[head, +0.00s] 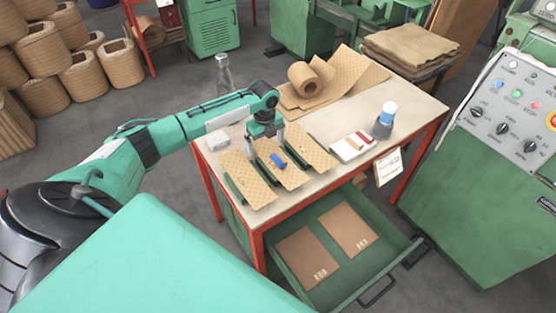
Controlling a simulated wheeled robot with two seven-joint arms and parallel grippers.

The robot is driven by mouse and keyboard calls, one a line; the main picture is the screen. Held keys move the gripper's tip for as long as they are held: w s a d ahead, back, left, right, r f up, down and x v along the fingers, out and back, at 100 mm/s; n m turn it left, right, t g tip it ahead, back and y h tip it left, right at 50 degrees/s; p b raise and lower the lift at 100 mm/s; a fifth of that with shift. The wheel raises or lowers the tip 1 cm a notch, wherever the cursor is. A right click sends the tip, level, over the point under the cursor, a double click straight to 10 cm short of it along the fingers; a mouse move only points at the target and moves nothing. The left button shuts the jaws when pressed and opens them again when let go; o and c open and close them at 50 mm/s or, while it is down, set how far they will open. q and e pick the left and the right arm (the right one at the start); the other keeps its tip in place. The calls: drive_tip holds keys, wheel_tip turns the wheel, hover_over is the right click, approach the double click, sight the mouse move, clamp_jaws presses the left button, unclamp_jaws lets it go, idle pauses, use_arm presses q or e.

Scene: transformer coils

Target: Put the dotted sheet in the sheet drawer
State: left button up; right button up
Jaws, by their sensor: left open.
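Three tan patterned sheets lie side by side on green supports on the table: a left one (243,184), a middle one (287,176) and a right one (311,152). All look speckled at this size, so I cannot tell which is the dotted one. My left gripper (266,146) is open and points down over the far part of the sheets, hiding some of the middle one. The sheet drawer (375,278) is pulled out below the table; two brown labelled sheets (308,257) (348,229) lie in it. My right gripper is not in view.
A control panel (515,105) stands right.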

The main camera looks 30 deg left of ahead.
use_arm(q)
drive_tip(key=shift+f, duration=0.2)
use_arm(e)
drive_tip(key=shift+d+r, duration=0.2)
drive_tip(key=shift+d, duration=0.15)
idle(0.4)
use_arm(q)
drive_tip(key=c, duration=1.1)
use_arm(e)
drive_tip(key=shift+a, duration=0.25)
